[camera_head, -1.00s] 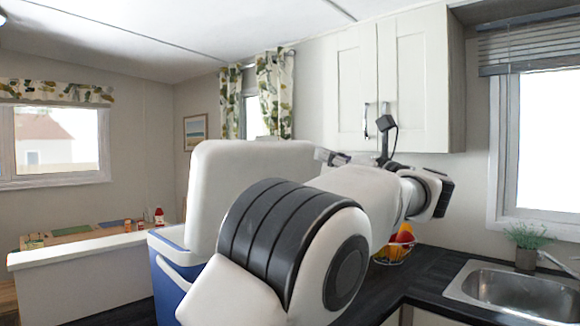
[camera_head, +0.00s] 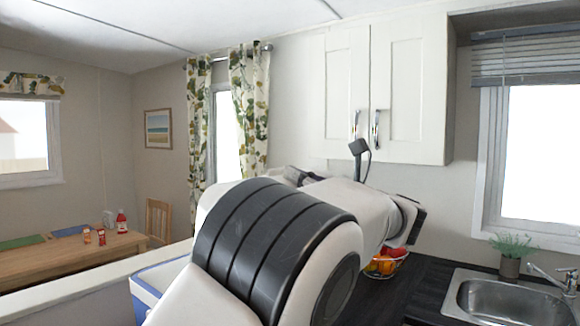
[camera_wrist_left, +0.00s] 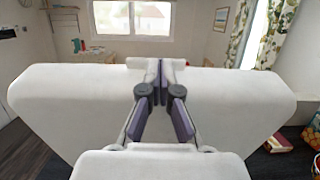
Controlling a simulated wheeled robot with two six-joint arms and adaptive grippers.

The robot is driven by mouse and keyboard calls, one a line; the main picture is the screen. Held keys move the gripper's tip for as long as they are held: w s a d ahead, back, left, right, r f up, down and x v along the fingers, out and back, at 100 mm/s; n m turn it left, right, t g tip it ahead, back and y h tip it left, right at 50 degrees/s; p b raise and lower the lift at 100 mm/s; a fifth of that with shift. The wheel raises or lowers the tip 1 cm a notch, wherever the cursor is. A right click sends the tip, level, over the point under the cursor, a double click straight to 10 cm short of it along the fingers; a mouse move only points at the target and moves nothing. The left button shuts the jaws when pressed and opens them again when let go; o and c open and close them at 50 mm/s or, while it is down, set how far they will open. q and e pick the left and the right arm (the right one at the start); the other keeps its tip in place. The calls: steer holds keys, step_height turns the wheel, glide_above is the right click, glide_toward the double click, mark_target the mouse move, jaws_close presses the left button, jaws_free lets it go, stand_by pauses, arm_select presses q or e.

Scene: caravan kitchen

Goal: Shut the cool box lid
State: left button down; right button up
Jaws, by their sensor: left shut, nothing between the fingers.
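The cool box (camera_head: 150,285) has a blue body and a white rim, low in the head view and largely hidden behind my left arm. Its white lid (camera_head: 212,193) is raised, with only a part showing left of the arm. In the left wrist view the lid (camera_wrist_left: 70,105) is a broad white panel across the picture. My left gripper (camera_wrist_left: 160,68) is shut and empty, its fingertips at the lid's far edge; I cannot tell whether they touch. It also shows in the head view (camera_head: 298,176), partly hidden by the arm. My right gripper is in neither view.
A fruit basket (camera_head: 385,265) stands on the dark counter (camera_head: 410,285) right of my arm, with a sink (camera_head: 500,298) beyond. White wall cupboards (camera_head: 385,90) hang above. A wooden table (camera_head: 60,260) with bottles is at the back left, behind a pale ledge (camera_head: 90,270).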

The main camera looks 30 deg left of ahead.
arm_select(q)
steer(key=shift+a, duration=0.1)
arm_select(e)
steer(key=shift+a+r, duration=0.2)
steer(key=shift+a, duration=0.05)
